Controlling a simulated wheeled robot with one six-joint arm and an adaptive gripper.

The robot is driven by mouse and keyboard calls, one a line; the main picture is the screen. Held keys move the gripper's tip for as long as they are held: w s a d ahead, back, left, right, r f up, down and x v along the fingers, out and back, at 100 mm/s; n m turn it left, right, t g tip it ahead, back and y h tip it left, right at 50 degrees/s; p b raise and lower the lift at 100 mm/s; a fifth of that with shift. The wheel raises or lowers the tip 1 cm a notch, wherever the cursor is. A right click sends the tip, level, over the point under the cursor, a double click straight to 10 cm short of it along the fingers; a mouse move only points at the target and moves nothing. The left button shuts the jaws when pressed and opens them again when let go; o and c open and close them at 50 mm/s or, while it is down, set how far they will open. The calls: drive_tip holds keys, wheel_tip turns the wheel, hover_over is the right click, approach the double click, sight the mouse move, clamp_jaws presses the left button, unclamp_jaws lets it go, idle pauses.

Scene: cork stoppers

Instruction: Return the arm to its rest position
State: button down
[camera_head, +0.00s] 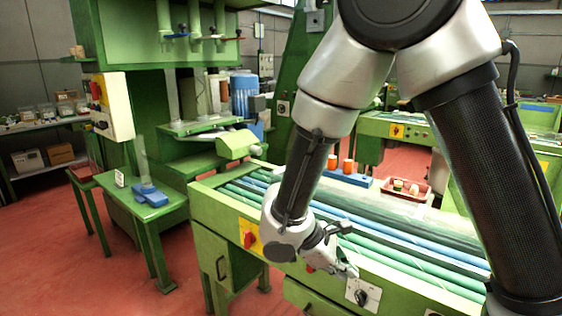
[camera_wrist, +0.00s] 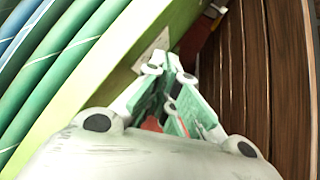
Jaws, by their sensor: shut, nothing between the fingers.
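My gripper (camera_head: 348,270) hangs low at the front edge of the green roller machine (camera_head: 222,210) in the head view. It is close to a panel with a black knob (camera_head: 362,296); I cannot tell if it touches. In the wrist view my gripper (camera_wrist: 168,75) shows its fingertips together with nothing between them. The arm is bent, with its upper links filling the right of the head view. Part of the machine's front is hidden behind the arm.
Green and blue rollers (camera_head: 400,244) run along the machine top. A red tray (camera_head: 405,190) with small items, orange cups (camera_head: 340,163) and a blue block (camera_head: 347,177) stand behind. A green side table (camera_head: 150,205) is at left. Red floor (camera_head: 60,250) is open at left.

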drive_tip(key=s+d+r+m+t+y, duration=0.1)
drive_tip(key=s+d+r+m+y, duration=0.2)
drive_tip(key=d+r, duration=0.7)
drive_tip(key=s+d+r+m+t+y, duration=0.2)
drive_tip(key=s+d+r+m+y, duration=0.2)
drive_tip(key=s+d+r+m, duration=0.4)
drive_tip(key=d+r+m, duration=0.3)
drive_tip(key=r, duration=0.1)
drive_tip(key=shift+d+r+m+y, duration=0.2)
drive_tip(key=shift+r+m+y, duration=0.1)
drive_tip(key=shift+m, duration=0.1)
